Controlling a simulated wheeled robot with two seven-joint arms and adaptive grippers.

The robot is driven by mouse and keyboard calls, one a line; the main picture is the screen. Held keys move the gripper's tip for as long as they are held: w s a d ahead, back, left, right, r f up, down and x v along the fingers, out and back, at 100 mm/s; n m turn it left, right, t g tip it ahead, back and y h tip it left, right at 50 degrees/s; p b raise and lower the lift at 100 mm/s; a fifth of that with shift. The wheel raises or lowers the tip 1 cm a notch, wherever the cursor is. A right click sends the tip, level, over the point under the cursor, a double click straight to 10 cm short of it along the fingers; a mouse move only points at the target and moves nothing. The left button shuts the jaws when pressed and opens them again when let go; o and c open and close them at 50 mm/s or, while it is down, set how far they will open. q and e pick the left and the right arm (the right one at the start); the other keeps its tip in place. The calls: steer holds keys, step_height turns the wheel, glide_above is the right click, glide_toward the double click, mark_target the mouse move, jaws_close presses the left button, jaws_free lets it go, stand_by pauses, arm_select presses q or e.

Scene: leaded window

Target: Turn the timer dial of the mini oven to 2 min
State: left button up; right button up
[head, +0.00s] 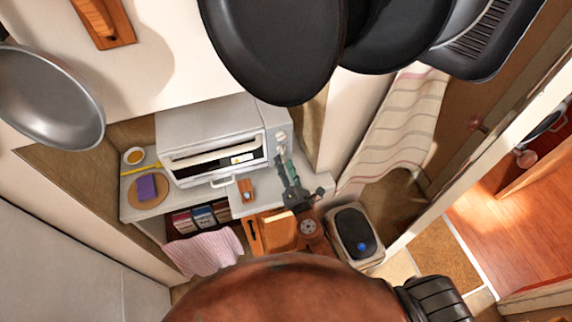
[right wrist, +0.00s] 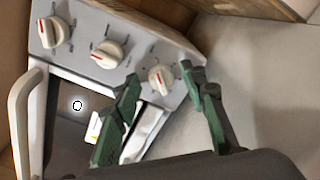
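The white mini oven (head: 210,130) stands on the counter in the head view, its control panel at its right end. In the right wrist view the panel (right wrist: 130,68) carries three white dials with red marks: one at the upper left (right wrist: 53,33), one in the middle (right wrist: 107,54) and one at the lower right (right wrist: 160,78). The printed labels are too small to read. My right gripper (right wrist: 162,77) is open, its green fingers on either side of the lower right dial in the picture; contact cannot be told. In the head view the right gripper (head: 285,160) is before the panel. My left gripper is not in view.
The oven door's handle (right wrist: 22,125) sticks out left of the gripper. A sponge (head: 147,187) lies on a round board left of the oven. A striped towel (head: 205,252) hangs below. Dark pans (head: 275,45) hang above. A bin (head: 357,237) stands right of the counter.

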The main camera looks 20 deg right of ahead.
jaws_close()
steer(key=shift+m+b, duration=0.3)
steer(key=shift+m, duration=0.2)
stand_by(0.4)
jaws_free()
steer(key=shift+s, duration=0.1)
steer(key=s, duration=1.2)
steer(key=shift+d, duration=0.25)
